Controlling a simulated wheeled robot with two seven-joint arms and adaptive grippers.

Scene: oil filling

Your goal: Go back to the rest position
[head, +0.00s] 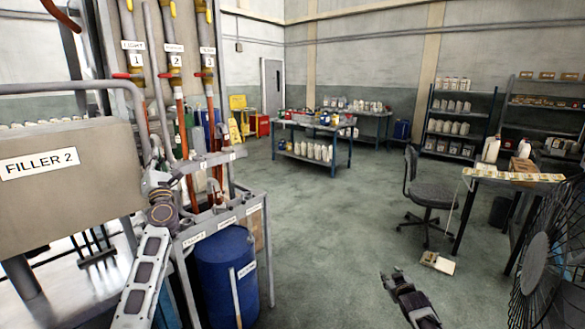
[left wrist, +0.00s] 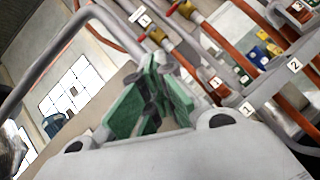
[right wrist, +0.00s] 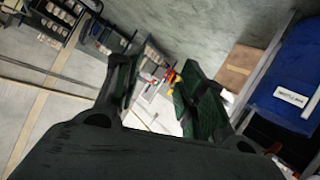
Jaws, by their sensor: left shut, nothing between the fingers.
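My left arm reaches up beside the filling station, and my left gripper (head: 155,172) is near the right end of the Filler 2 box (head: 75,165), close to the grey curved pipe. In the left wrist view its green fingers (left wrist: 152,98) are together with nothing between them. My right gripper (head: 397,280) is low over the floor at the bottom right of the head view. In the right wrist view its fingers (right wrist: 160,90) are apart and the gap is empty.
Hoses (head: 180,110) and a blue drum (head: 226,275) stand near my left arm. A fan (head: 545,255) stands at the right edge. A chair (head: 430,190) and a side table (head: 480,178) are at the right. The middle floor (head: 325,225) is clear.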

